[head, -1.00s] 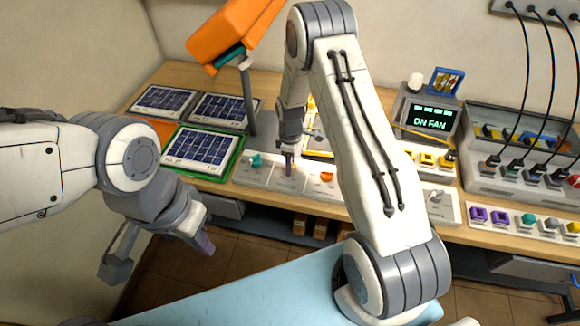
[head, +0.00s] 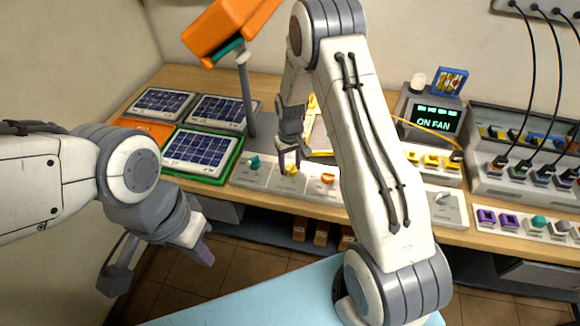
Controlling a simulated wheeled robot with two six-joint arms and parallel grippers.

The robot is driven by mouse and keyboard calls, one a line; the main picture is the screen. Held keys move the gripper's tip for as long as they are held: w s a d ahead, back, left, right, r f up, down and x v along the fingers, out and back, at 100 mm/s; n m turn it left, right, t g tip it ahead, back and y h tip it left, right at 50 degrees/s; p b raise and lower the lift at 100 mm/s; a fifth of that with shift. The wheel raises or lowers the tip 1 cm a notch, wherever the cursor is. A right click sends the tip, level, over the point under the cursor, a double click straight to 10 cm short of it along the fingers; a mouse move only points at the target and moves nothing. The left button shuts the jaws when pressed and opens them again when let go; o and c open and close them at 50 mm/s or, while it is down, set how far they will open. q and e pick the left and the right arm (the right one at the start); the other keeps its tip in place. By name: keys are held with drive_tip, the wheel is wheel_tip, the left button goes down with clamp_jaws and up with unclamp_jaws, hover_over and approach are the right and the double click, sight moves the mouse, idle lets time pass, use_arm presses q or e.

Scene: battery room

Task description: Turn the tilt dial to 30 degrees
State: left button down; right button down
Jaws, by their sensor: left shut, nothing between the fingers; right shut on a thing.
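A pale control panel (head: 258,176) near the front edge of the bench carries a teal knob (head: 254,162), a yellow knob (head: 291,170) and an orange knob (head: 328,179). Their markings are too small to read, so I cannot tell the angle or which one is labelled tilt. My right gripper (head: 290,163) points down at the yellow knob and is shut on it, with a finger visible on either side. My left gripper (head: 204,254) is shut and empty, low at the left in front of the bench.
An orange lamp head (head: 228,30) on a grey post rises behind the panel. Several solar panels (head: 203,147) lie to the left. My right forearm covers the middle of the bench.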

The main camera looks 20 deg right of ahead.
drive_tip(key=m+b, duration=0.1)
drive_tip(key=m, duration=0.3)
drive_tip(key=shift+w+m, duration=0.15)
drive_tip(key=shift+m, duration=0.25)
drive_tip(key=m, duration=0.3)
drive_tip(key=shift+r+m+b, duration=0.1)
drive_tip(key=shift+m+b, duration=0.2)
drive_tip(key=m, duration=0.4)
drive_tip(key=shift+b, duration=0.3)
drive_tip(key=shift+m, duration=2)
drive_tip(key=shift+c, duration=1.5)
unclamp_jaws()
